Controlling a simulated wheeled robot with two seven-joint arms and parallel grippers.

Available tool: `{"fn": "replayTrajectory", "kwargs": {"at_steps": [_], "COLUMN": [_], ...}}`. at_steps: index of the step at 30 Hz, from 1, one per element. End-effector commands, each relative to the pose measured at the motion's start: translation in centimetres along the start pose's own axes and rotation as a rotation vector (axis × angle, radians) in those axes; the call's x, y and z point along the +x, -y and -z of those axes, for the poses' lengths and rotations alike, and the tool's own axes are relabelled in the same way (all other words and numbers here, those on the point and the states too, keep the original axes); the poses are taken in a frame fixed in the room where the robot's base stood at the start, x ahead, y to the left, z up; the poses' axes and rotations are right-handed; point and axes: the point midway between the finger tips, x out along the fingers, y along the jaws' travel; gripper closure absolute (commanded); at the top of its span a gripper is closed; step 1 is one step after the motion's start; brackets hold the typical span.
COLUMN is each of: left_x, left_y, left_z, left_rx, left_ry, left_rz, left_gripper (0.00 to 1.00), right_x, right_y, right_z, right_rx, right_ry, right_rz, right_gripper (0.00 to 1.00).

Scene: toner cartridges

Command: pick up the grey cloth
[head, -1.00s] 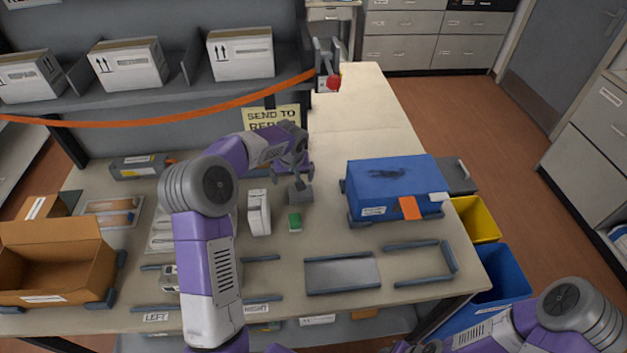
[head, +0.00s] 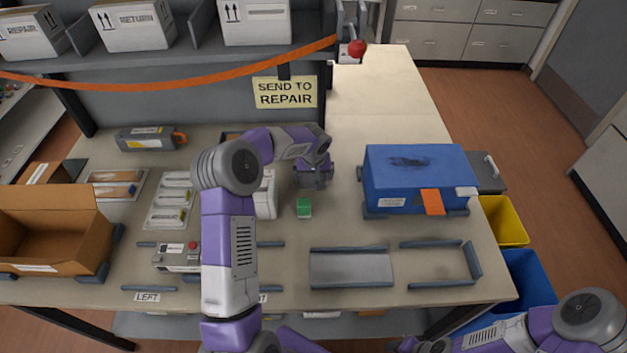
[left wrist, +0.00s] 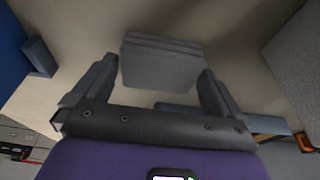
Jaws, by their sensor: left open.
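The grey cloth (left wrist: 162,62) is a folded, flat-looking block on the table in the left wrist view. It lies between and just ahead of the fingertips of my left gripper (left wrist: 158,70). The jaws are open, one finger on each side of the cloth, and I see no grip on it. In the head view my left gripper (head: 314,182) points down over the table and hides most or all of the cloth. My right arm enters at the bottom right of the head view; its gripper is not visible.
A small green item (head: 304,208) and a white box (head: 266,196) stand close to the left gripper. A blue case (head: 418,178) with an orange tag is to its right. A grey tray (head: 350,268) lies in front.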

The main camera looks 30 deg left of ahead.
Motion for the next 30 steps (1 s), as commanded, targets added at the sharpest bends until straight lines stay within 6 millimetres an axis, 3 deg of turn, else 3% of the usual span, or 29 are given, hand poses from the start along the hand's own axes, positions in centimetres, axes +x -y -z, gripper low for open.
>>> {"fn": "replayTrajectory", "kwargs": {"at_steps": [9, 17, 25, 30], "left_x": [0.8, 0.8, 0.5, -2.0], "left_y": [0.0, 0.0, 0.0, 0.0], "left_z": [0.1, 0.0, 0.1, 0.9], "left_rx": [-0.001, -0.001, -0.001, -0.001], "left_ry": [-0.001, -0.001, -0.001, -0.005], "left_rz": [-0.001, 0.000, 0.000, -0.001], "left_gripper": [0.00, 0.38, 0.39, 0.39], "right_x": [0.1, 0.1, 0.0, -0.5], "right_y": [0.0, 0.0, 0.0, 0.2], "right_z": [0.0, 0.0, 0.0, 0.0], "right_rx": [0.000, 0.000, 0.000, 0.000], "right_ry": [0.000, 0.000, 0.000, 0.000], "right_rz": [0.000, 0.000, 0.000, 0.000], "right_gripper": [0.57, 0.57, 0.57, 0.57]}}
